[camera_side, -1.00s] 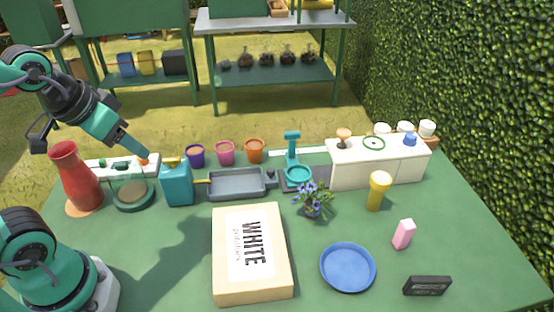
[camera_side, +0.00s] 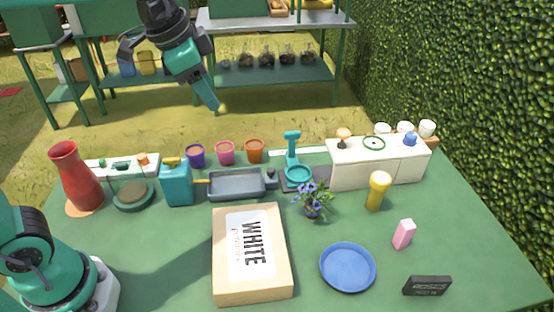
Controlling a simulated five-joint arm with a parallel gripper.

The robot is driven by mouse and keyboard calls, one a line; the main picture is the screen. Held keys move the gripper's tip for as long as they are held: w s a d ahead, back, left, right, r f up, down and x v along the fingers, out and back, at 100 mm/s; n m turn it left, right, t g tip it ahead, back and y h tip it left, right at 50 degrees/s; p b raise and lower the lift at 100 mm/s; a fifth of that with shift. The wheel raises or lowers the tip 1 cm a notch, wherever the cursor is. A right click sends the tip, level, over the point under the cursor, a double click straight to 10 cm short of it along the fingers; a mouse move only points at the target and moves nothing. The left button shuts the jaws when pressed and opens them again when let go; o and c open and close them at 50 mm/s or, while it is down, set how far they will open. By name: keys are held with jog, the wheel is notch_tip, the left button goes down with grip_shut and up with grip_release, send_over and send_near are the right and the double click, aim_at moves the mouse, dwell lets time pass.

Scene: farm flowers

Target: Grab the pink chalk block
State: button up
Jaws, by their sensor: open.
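The pink chalk block (camera_side: 403,234) stands upright on the green table at the right. It is a small pink block with a paler top, between the blue plate and the hedge side. My gripper (camera_side: 216,106) is high in the air over the back of the table, above the row of pots and far to the left of the block. It is open, and I see nothing held in it.
A blue plate (camera_side: 348,267) and a black box (camera_side: 427,286) lie near the block. A yellow cylinder (camera_side: 378,191) stands behind it. A WHITE box (camera_side: 250,285), a flower plant (camera_side: 313,199) and a teal scale (camera_side: 297,173) lie between. Table right of the block is clear.

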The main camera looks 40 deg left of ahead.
jog(key=w+d+m, duration=0.5)
jog(key=w+d, duration=0.3)
jog(key=m+g, duration=0.3)
jog(key=m, duration=1)
send_over(407, 224)
jog(key=s, duration=0.1)
notch_tip(407, 224, down, 20)
jog(key=shift+w+a+f, duration=0.1)
jog(key=shift+w+f, duration=0.05)
jog(key=shift+f, duration=1)
jog(key=shift+w+f, duration=0.25)
jog(key=shift+f, duration=1.05)
jog(key=shift+w+f, duration=0.2)
jog(key=shift+f, duration=1.05)
